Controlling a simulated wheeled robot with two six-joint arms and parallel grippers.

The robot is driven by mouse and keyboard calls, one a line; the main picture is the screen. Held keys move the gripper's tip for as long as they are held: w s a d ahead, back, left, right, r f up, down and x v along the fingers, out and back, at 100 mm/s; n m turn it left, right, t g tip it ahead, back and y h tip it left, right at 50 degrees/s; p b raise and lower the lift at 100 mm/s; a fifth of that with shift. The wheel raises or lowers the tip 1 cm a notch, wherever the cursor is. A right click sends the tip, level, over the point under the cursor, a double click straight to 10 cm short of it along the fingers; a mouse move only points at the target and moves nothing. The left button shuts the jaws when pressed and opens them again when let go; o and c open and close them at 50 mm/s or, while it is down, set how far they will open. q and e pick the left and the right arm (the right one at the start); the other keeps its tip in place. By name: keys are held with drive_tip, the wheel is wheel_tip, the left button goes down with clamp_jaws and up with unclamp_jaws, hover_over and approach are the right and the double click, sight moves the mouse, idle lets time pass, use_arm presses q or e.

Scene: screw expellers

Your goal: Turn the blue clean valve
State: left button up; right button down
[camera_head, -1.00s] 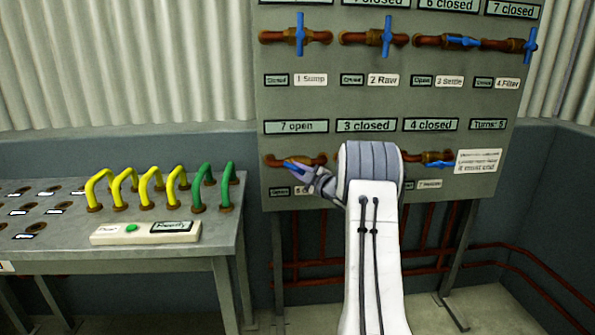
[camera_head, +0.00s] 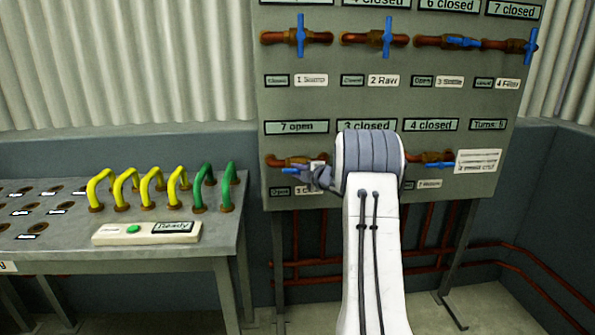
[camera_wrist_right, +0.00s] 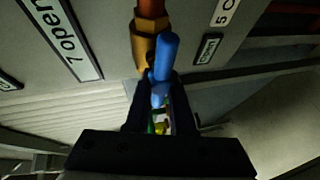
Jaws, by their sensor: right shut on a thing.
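The clean valve has a blue handle (camera_head: 289,170) on a brass and copper pipe at the left of the panel's lower row. My right gripper (camera_head: 306,173) is at this handle, shut on it. In the right wrist view, the blue handle (camera_wrist_right: 166,58) runs up from between the dark fingers (camera_wrist_right: 160,100), beside the brass fitting (camera_wrist_right: 145,52). A sign starting with "5 C" (camera_wrist_right: 224,12) is near it. The display above the valve (camera_head: 296,127) reads "7 open". My left gripper is not in view.
The grey panel (camera_head: 420,105) carries several other blue-handled valves, including one close right of my arm (camera_head: 438,164). A bench (camera_head: 225,240) with yellow and green handles (camera_head: 153,187) and a button box (camera_head: 146,232) stands at left. Red pipes (camera_head: 515,247) run low behind.

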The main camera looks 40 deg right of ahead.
drive_tip(key=shift+f, duration=0.2)
idle(0.3)
drive_tip(key=c, duration=0.8)
unclamp_jaws()
drive_tip(key=shift+r, duration=0.1)
drive_tip(key=shift+s+r, duration=0.15)
drive_tip(key=shift+s, duration=0.2)
drive_tip(key=v, duration=0.9)
drive_tip(key=shift+s, duration=0.35)
drive_tip(key=shift+a+r, duration=0.1)
drive_tip(key=shift+a, duration=0.05)
